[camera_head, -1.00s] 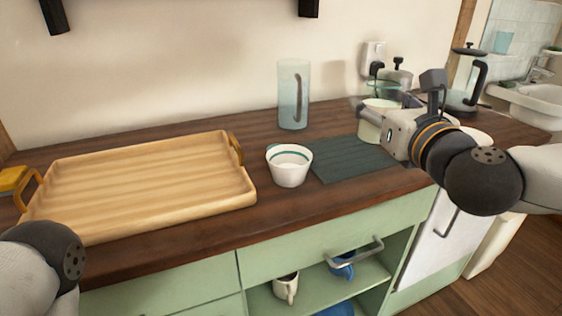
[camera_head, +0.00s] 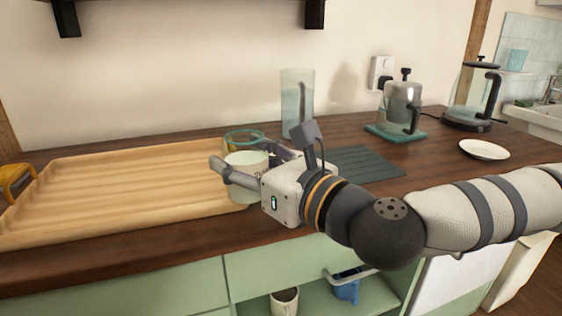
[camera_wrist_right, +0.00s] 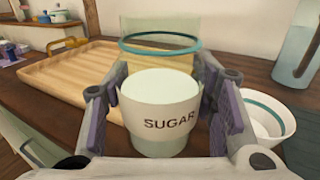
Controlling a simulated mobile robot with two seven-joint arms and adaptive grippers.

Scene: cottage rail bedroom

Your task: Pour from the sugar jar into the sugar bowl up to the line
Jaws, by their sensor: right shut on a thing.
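The sugar jar (camera_head: 247,165) is clear glass with a teal ring near its open top and a white band. In the right wrist view the band on the jar (camera_wrist_right: 160,120) reads SUGAR, with pale contents inside. My right gripper (camera_head: 250,180) is shut around the jar and holds it roughly upright by the tray's right edge. The sugar bowl (camera_wrist_right: 262,122), white with a teal line inside, stands just right of the gripper in the wrist view. In the head view the gripper hides it. My left gripper is out of view.
A wooden tray (camera_head: 120,195) fills the counter's left. A tall glass pitcher (camera_head: 297,100) stands behind my gripper. A dark mat (camera_head: 368,163) lies to the right.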

